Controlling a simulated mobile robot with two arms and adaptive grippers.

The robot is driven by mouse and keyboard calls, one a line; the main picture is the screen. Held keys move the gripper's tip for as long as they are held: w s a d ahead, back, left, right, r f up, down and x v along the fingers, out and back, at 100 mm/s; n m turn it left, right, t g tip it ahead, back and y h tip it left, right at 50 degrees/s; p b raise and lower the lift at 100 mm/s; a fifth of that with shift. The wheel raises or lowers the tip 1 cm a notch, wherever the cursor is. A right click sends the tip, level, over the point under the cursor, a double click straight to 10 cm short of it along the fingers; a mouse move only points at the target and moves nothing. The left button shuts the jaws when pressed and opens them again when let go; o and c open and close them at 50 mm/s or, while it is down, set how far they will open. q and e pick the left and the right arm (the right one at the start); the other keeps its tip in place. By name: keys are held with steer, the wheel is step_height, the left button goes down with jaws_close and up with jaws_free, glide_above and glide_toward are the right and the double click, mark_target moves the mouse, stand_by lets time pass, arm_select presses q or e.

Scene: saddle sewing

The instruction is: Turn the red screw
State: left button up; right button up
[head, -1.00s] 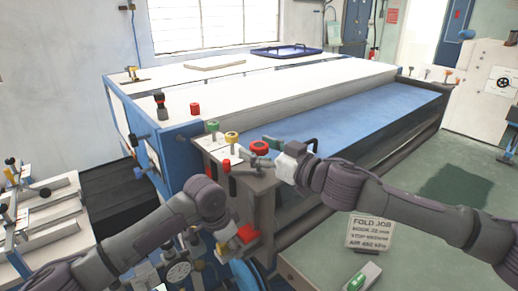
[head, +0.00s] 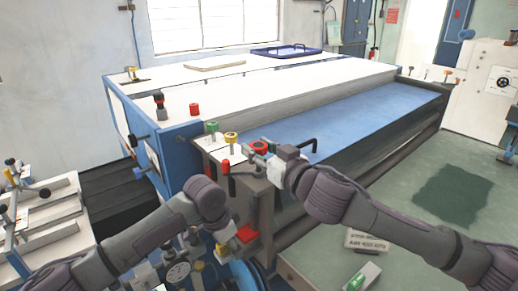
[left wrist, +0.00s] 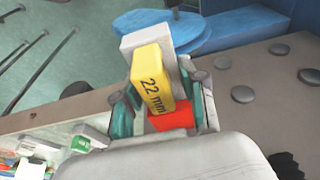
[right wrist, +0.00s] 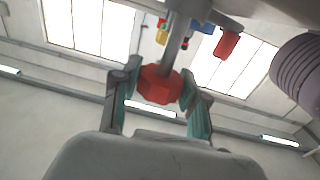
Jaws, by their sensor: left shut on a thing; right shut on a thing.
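The red screw has a ribbed round head (head: 259,146) at the near left corner of the blue-and-white machine in the head view. It stands beside a yellow knob (head: 231,139) and a green knob (head: 212,127). My right gripper (head: 265,153) is at the red screw. In the right wrist view, its fingers (right wrist: 163,92) are on both sides of the red head (right wrist: 160,86), on a grey shaft. My left gripper (left wrist: 157,100) is shut on a yellow block marked 22 mm (left wrist: 152,80), with a red piece (left wrist: 171,116) at its base.
A red-capped lever (head: 225,166) stands just left of my right gripper. A gauge (head: 178,273) is below my left gripper. A sign (head: 367,241) and a box with a green part (head: 358,278) are low at the right. A blue tray (head: 286,51) lies on the machine top.

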steer(key=m+t+h, duration=0.1)
steer(key=m+h, duration=0.1)
steer(key=m+t+h, duration=0.1)
steer(key=h, duration=0.2)
steer(key=m+t+h, duration=0.1)
steer(key=m+h, duration=0.1)
steer(key=h, duration=0.1)
steer(key=shift+s+a+m, duration=0.1)
steer(key=shift+a+m, duration=0.15)
steer(key=shift+m, duration=0.05)
steer(key=m+h, duration=0.2)
steer(key=h, duration=0.2)
steer(key=m+g+h, duration=0.1)
steer(key=m+h, duration=0.2)
steer(key=h, duration=0.1)
steer(key=shift+d+m+h, duration=0.1)
steer(key=shift+m+h, duration=0.2)
steer(key=shift+g+h, duration=0.3)
steer(key=o, duration=1.2)
steer(key=shift+c, duration=0.2)
steer(key=shift+d, duration=0.15)
